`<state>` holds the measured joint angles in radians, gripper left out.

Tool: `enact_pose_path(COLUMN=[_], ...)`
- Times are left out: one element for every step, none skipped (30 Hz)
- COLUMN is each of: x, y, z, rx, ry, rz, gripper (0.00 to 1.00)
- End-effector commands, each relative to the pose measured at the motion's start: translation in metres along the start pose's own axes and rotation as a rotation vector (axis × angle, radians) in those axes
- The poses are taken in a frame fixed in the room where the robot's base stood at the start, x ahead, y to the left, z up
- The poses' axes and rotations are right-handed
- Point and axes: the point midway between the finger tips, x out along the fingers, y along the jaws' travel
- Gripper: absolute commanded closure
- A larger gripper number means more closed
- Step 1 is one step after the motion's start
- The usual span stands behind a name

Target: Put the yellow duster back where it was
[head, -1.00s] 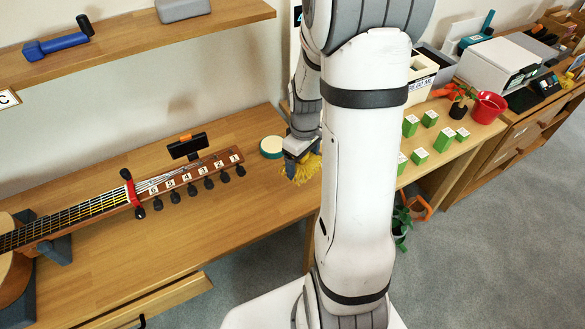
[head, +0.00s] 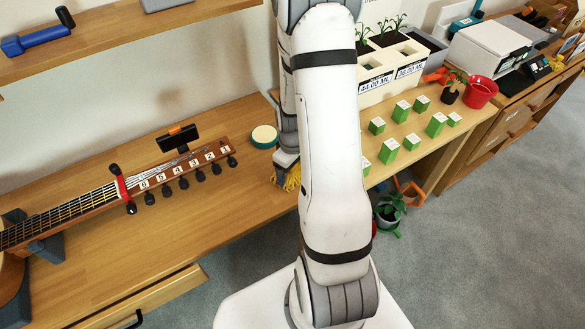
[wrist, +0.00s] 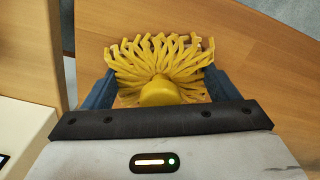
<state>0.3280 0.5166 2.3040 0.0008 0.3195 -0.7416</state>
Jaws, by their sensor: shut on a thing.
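The yellow duster (wrist: 160,68) has a fringe of thick strands and a round yellow middle. It sits between the two blue fingers of my gripper (wrist: 160,88) in the wrist view, and my gripper is shut on it. In the head view the duster (head: 288,178) shows just below my gripper (head: 286,160), over the right end of the wooden desk (head: 230,215). My arm hides part of both. I cannot tell whether the strands touch the desk top.
A round green-edged tin (head: 264,136) stands close left of my gripper. A guitar (head: 75,210) with numbered pegs lies further left. Several green boxes (head: 411,141) and a white planter (head: 392,75) stand right of my arm. The desk's front middle is clear.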

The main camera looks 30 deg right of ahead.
Motion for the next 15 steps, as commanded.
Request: enact_pose_path(x=[-0.0003, -0.0003, -0.0002, 0.0003, 0.0014, 0.0031, 0.0043, 0.0032, 0.0026, 0.0025, 0.0025, 0.0025, 0.0025, 0.0025, 0.0024], y=[0.0002, 0.0002, 0.0003, 0.0003, 0.0003, 0.0003, 0.0003, 0.0004, 0.0004, 0.0004, 0.0004, 0.0004, 0.0005, 0.0005, 0.0005], z=[0.0, 0.0001, 0.0001, 0.0002, 0.0002, 0.0002, 0.0002, 0.0002, 0.0003, 0.0003, 0.0003, 0.0004, 0.0004, 0.0004, 0.0004], rx=[0.0, 0.001, 0.001, 0.001, 0.001, 0.001, 0.001, 0.001, 0.001, 0.001, 0.001, 0.001, 0.001, 0.001, 0.001], ry=[0.0, 0.0, 0.0, 0.0, 0.0, 0.0, 0.0, 0.0, 0.0, 0.0, 0.0, 0.0, 0.0, 0.0, 0.0], rz=[0.0, 0.0, 0.0, 0.0, 0.0, 0.0, 0.0, 0.0, 0.0, 0.0, 0.0, 0.0, 0.0, 0.0, 0.0], gripper=[0.46, 0.46, 0.46, 0.46, 0.46, 0.46, 0.46, 0.17, 0.14, 0.12, 0.09, 0.06, 0.03, 0.01, 0.0])
